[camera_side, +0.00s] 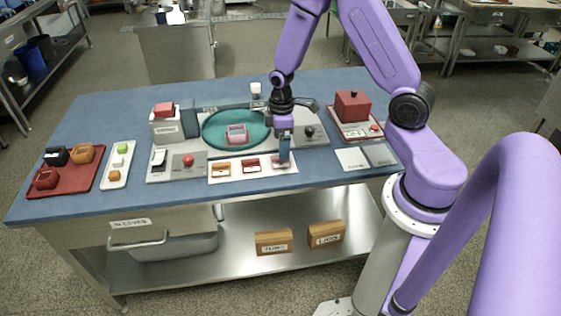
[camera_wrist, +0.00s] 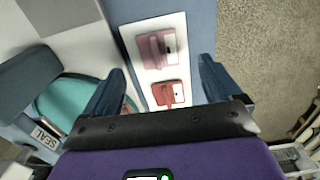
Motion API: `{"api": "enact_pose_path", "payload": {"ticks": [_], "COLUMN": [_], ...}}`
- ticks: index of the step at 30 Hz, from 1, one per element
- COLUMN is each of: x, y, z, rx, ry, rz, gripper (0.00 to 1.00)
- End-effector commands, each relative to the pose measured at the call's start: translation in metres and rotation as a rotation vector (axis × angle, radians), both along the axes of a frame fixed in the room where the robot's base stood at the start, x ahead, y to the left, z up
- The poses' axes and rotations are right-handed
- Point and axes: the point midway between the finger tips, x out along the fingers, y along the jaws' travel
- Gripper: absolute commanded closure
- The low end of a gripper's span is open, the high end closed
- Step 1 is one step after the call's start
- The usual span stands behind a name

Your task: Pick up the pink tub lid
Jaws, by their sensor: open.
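The pink tub lid (camera_wrist: 157,50) lies flat on a white strip (camera_wrist: 152,25) in the wrist view, with a raised bar-like grip on top. A red lid (camera_wrist: 168,94) lies nearer on the same strip. My gripper (camera_wrist: 160,84) is open and empty, its two dark blue fingers to either side of the strip. In the side view my gripper (camera_side: 284,158) points down over the right end of the white strip (camera_side: 236,173) and largely hides the pink lid there. I cannot tell its exact height above the lid.
An orange lid (camera_side: 221,170) and the red lid (camera_side: 251,165) sit left of my gripper. Behind, a pink tub (camera_side: 237,134) stands on a teal disc (camera_side: 212,127). A red block (camera_side: 352,105) stands right. A grey box (camera_side: 166,126) and red tray (camera_side: 58,182) are left.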

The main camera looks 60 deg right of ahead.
Motion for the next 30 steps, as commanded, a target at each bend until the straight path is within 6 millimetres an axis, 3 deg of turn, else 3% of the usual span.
{"api": "enact_pose_path", "payload": {"ticks": [8,19,30], "x": [0.0,0.003,0.003], "y": [0.0,0.0,0.0], "z": [-0.013,-0.054,-0.059], "rx": [0.0,-0.001,0.0], "ry": [0.001,0.002,0.0], "rz": [0.0,-0.001,0.0], "gripper": [0.08,0.08,0.12]}}
